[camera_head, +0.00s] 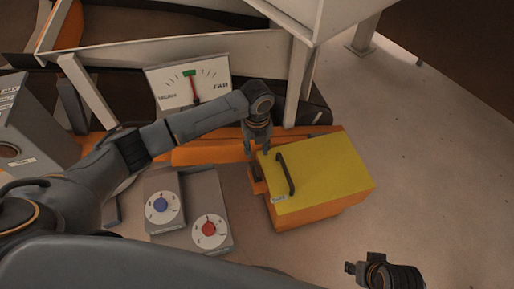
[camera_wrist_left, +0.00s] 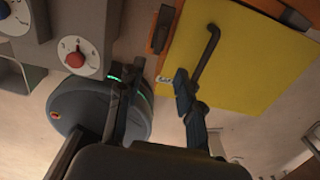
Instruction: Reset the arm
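My left arm (camera_head: 185,125) reaches in from the left across the control boxes. My left gripper (camera_head: 257,148) points down by the upper left corner of a yellow-topped orange box (camera_head: 325,170). In the left wrist view its two fingers (camera_wrist_left: 150,85) stand apart with nothing between them. The box's dark bar handle (camera_head: 287,173) lies right of the gripper and also shows in the left wrist view (camera_wrist_left: 207,55); the fingers are not around it. Part of my right gripper (camera_head: 358,268) shows at the bottom right; its finger opening is unclear.
Two grey boxes with a blue dial (camera_head: 160,204) and a red dial (camera_head: 209,229) stand left of the yellow-topped box. A gauge (camera_head: 190,82) with a red needle pointing up at a green mark stands behind. Floor at the right is clear.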

